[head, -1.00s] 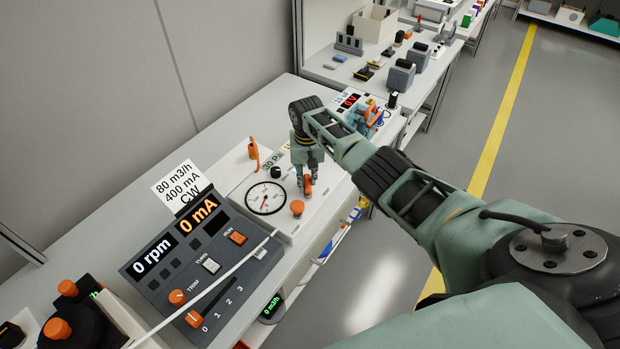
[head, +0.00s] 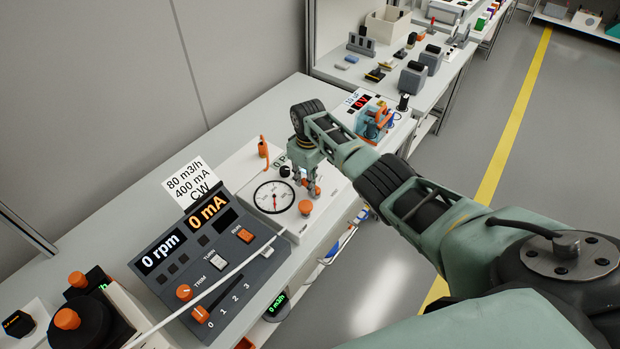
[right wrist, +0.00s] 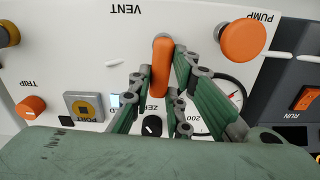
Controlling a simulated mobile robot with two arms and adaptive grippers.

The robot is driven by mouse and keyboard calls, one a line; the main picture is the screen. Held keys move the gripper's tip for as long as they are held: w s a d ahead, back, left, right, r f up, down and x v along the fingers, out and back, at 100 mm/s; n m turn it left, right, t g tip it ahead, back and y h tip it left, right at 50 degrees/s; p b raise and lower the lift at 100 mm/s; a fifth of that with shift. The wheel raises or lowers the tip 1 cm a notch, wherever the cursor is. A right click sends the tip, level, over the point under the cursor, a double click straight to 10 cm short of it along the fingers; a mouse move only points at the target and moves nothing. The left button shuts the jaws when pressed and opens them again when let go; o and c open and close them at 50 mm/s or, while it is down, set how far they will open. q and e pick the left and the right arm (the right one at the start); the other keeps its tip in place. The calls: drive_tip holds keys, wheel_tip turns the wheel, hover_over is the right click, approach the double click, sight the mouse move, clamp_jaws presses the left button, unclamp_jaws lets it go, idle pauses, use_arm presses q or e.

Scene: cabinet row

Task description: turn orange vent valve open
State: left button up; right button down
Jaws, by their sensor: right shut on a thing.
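The orange vent valve handle (right wrist: 162,66) shows in the right wrist view below the printed word VENT, upright in the picture. My right gripper (right wrist: 160,78) has its green fingers on either side of the handle and is shut on it. In the head view my right gripper (head: 308,188) points down at the front right of the white panel (head: 237,181), and its fingers largely hide the valve. My left gripper is not in view.
An orange pump knob (head: 305,207) stands close beside the gripper, with a round gauge (head: 273,197) behind it. An upright orange lever (head: 263,147) stands farther back. A dark control console (head: 205,260) reads 0 rpm and 0 mA. A white cable crosses it.

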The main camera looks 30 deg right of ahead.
drive_tip(key=shift+a+r+n, duration=0.1)
drive_tip(key=shift+n, duration=0.5)
drive_tip(key=c, duration=1.6)
unclamp_jaws()
drive_tip(key=shift+c, duration=0.2)
wheel_tip(320, 180, up, 12)
drive_tip(key=shift+s, duration=0.1)
